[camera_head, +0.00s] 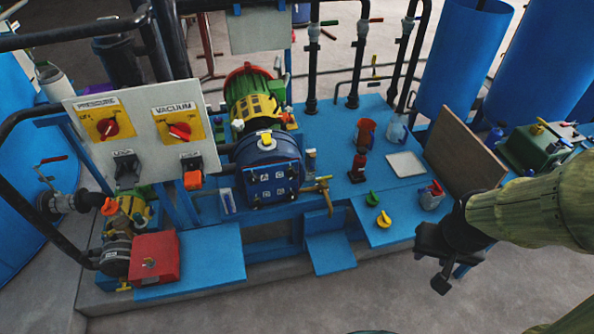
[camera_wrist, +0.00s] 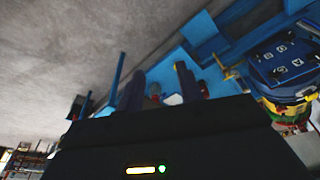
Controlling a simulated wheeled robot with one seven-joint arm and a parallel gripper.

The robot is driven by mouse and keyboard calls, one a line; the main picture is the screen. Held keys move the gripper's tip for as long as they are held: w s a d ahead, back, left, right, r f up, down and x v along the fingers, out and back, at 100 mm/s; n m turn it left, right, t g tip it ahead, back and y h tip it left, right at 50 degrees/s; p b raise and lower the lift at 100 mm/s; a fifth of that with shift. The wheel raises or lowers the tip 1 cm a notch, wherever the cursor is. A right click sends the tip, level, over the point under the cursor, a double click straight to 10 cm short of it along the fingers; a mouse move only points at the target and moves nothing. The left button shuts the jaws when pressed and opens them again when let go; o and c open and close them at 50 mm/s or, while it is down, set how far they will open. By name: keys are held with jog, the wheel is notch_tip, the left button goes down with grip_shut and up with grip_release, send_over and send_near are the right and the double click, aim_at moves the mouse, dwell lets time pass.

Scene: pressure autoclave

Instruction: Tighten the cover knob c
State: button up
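The blue cover (camera_head: 272,182) is on the front of the blue round vessel (camera_head: 268,147), in the middle of the head view. Several small pale-marked knobs sit on the cover. Their letters are too small to read, so I cannot tell which one is c. In the wrist view the cover (camera_wrist: 284,62) shows at the right edge, tilted by the camera's angle. My gripper (camera_head: 438,270) is at the right of the head view, well away from the cover. In the wrist view my gripper's two dark fingers (camera_wrist: 160,80) stand apart with nothing held between them.
A brown board (camera_head: 465,155) leans beside a green machine (camera_head: 535,150). A panel with red switches (camera_head: 145,125) is at left. Grey floor is clear in front.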

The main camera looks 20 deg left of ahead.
jog(key=shift+w+d, duration=0.1)
jog(key=shift+w, duration=0.15)
jog(key=shift+o, duration=1.3)
jog(key=shift+s, duration=0.3)
jog(key=shift+o, duration=1.2)
jog(key=shift+f, duration=0.25)
jog(key=w+a+f+n+t+y+b, duration=0.3)
jog(key=w+a+f+t+b, duration=0.4)
jog(key=w+a+f+b, duration=0.7)
jog(key=a+f+n+t+y+b, duration=0.1)
jog(key=a+f+t+y+b, duration=0.2)
jog(key=a+b, duration=0.4)
jog(key=a+f+n+t+y+b, duration=0.1)
jog(key=a+f+t+y+b, duration=0.1)
jog(key=a+b, duration=0.4)
jog(key=a+y, duration=0.1)
jog(key=a, duration=0.1)
jog(key=shift+s+a+f+t+b, duration=0.35)
jog(key=shift+s+f+t, duration=0.05)
jog(key=shift+w, duration=0.1)
